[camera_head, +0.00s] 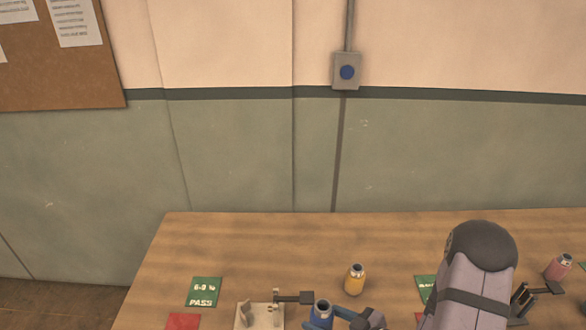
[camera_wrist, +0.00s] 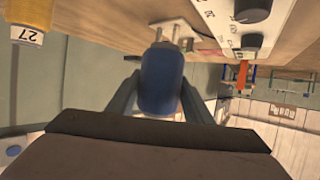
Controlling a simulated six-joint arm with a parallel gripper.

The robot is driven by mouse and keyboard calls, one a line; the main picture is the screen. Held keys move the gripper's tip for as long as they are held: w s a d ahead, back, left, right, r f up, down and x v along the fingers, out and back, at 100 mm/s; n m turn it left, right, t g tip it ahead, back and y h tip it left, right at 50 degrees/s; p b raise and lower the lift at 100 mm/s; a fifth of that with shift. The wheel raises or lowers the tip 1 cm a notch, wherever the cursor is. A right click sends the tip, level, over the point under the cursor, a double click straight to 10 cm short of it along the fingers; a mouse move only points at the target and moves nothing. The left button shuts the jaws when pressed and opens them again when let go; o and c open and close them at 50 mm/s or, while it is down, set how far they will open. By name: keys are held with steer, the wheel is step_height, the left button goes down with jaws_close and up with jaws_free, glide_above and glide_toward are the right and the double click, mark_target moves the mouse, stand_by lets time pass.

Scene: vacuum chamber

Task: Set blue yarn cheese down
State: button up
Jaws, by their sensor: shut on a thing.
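The blue yarn cheese (camera_head: 320,315) is at the bottom of the head view, just right of a white fixture (camera_head: 245,318) with upright pegs. My gripper (camera_wrist: 160,100) is shut on the blue yarn cheese, with one finger on each side of it in the wrist view (camera_wrist: 160,75). The pegs of the white fixture (camera_wrist: 192,35) show just beyond the cheese in the wrist view. The cheese's underside is hidden, so I cannot tell whether it touches the table.
On the wooden table (camera_head: 230,245), a yellow cheese (camera_head: 355,280) stands behind the blue one, and a pink cheese (camera_head: 558,267) stands far right. A green PASS card (camera_head: 204,291) and a red card (camera_head: 184,321) lie left. A white knobbed box (camera_wrist: 240,22) shows in the wrist view.

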steer(key=shift+s+d+r+n+g+y, duration=0.1)
steer(key=shift+s+d+n+g+y, duration=0.15)
steer(key=shift+s+n+g+y, duration=0.55)
steer(key=shift+d+r+n+g, duration=0.1)
steer(key=shift+d+n+g, duration=0.2)
steer(key=w+d+f+m+t+h+b, duration=0.35)
steer(key=w+d, duration=0.25)
steer(key=d, duration=0.7)
steer(key=w+d+f+m+t+h+b, duration=0.25)
steer(key=w+d+b, duration=0.3)
steer(key=d, duration=0.65)
steer(key=w+d+r+m+h+b, duration=0.2)
steer(key=d+m+h+b, duration=0.1)
steer(key=d, duration=0.5)
steer(key=w+d+r+m+t+h+b, duration=0.1)
steer(key=w+d+r+m+h+b, duration=0.15)
steer(key=d, duration=0.55)
steer(key=w+d+r+m+h+b, duration=0.2)
steer(key=d+b, duration=0.1)
steer(key=d, duration=0.5)
steer(key=shift+w+a+f, duration=0.1)
steer(key=shift+f, duration=2.55)
steer(key=shift+w+a+f, duration=0.1)
steer(key=shift+f, duration=2.5)
steer(key=shift+f, duration=0.1)
